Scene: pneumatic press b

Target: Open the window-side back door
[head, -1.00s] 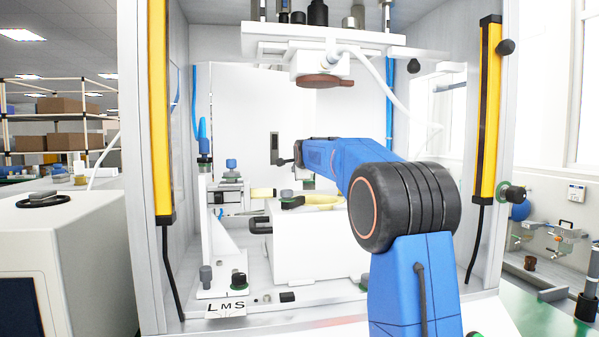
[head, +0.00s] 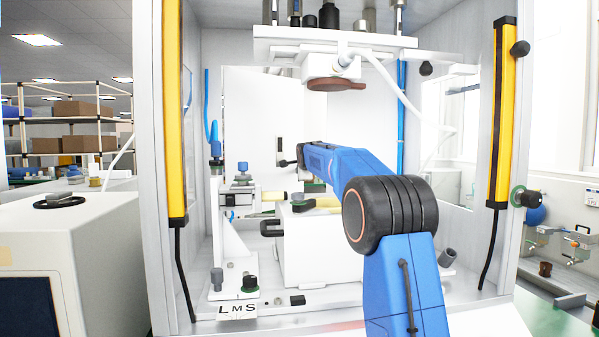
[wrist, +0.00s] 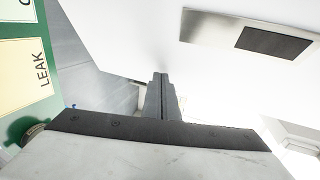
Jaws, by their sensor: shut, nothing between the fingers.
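White back door panels (head: 250,110) stand at the rear of the press cabinet, meeting at a vertical line near the middle. A small grey plate with a dark recess (head: 280,146) is on the panel behind my gripper. The wrist view shows a white panel close up with a metal plate and dark recess (wrist: 272,39) at upper right. My gripper (head: 285,163) reaches into the cabinet near that plate. In the wrist view my gripper's fingers (wrist: 160,82) are together and empty, left of and below the plate. Whether they touch the panel I cannot tell.
A white press head (head: 335,55) with a brown disc hangs above my arm. A white fixture block (head: 315,255) and clamp stand lie below it. Yellow light bars (head: 176,120) flank the opening. A green LEAK sign (wrist: 38,70) is at the wrist view's left.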

